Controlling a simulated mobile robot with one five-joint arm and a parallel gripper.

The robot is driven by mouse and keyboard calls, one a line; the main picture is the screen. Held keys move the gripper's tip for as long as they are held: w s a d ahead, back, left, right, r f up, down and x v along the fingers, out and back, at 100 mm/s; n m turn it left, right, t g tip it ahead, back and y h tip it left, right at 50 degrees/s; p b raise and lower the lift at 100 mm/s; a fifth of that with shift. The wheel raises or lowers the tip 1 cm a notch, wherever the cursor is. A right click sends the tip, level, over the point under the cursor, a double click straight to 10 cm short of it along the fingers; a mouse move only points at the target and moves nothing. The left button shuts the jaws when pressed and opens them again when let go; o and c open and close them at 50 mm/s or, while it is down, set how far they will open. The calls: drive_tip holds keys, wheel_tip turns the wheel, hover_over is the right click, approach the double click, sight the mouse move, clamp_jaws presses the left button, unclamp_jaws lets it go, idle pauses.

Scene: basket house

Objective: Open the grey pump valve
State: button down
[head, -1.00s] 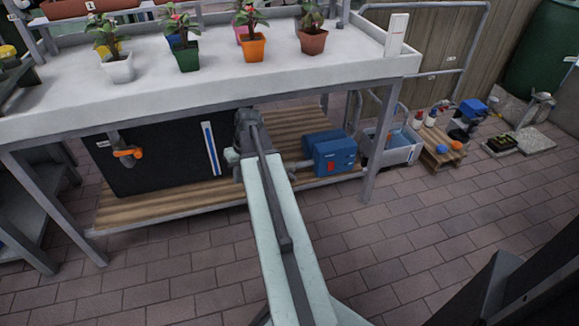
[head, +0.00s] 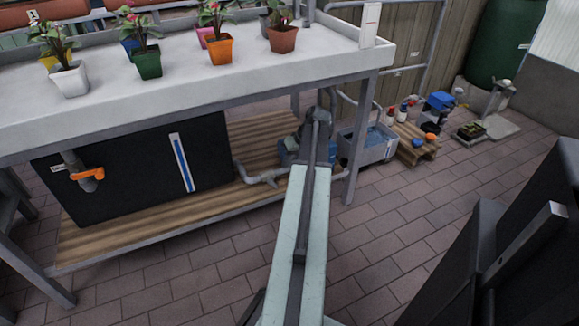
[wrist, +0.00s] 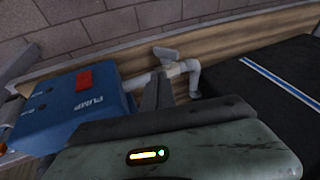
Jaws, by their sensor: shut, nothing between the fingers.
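The grey valve handle (wrist: 166,54) sits on a grey pipe (wrist: 193,75) between the blue pump box (wrist: 75,105) and the black tank (wrist: 262,75) in the wrist view. In the head view the pipe (head: 262,178) shows left of my arm, and the arm partly covers the pump (head: 288,156). My gripper (wrist: 158,78) is shut and empty. In the wrist view its tips appear just below the handle; I cannot tell whether they touch. In the head view my arm hides the fingertips.
A white-topped bench (head: 190,95) with potted plants stands over the wooden shelf (head: 150,222). An orange valve (head: 88,174) is on the black tank's left. A grey tub (head: 372,148) and a small pallet (head: 418,150) stand right of the bench leg. The paved floor in front is clear.

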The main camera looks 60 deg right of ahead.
sight(271, 181)
drive_tip(key=b+x, duration=0.2)
drive_tip(key=x, duration=0.1)
drive_tip(key=a+b+x, duration=0.1)
drive_tip(key=b+x, duration=0.1)
drive_tip(key=x, duration=0.1)
drive_tip(key=shift+w+a+f, duration=0.15)
drive_tip(key=shift+a+f, duration=0.1)
drive_tip(key=shift+f, duration=0.05)
drive_tip(key=shift+w+a+f+b, duration=0.25)
drive_tip(key=shift+w+a+b, duration=0.15)
drive_tip(key=shift+a+b, duration=0.1)
